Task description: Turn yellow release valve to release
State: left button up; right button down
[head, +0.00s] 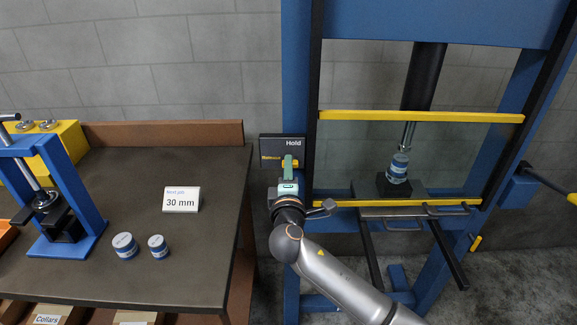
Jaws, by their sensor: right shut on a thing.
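The yellow release valve (273,163) shows as a small yellow piece on a dark panel (270,147) fixed to the left post of the blue press. My right gripper (289,163) reaches up to the panel from below and is shut on the valve. Its green fingers hide part of the valve, so its exact angle is hard to tell. My left gripper is out of view.
The blue press frame (296,60) has a clear guard between yellow bars, with a blue-and-white cylinder (398,168) under its ram. At left, a dark workbench (190,240) holds a small blue press (75,190), a "30 mm" card (181,199) and two round pieces (124,246).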

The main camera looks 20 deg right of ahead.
dwell(0.3)
jog(key=c, duration=0.8)
grip_release()
jog(key=shift+c, duration=0.2)
jog(key=b+v, duration=0.1)
jog(key=v, duration=1.1)
jog(key=shift+s+b, duration=0.25)
jog(key=shift+b, duration=0.05)
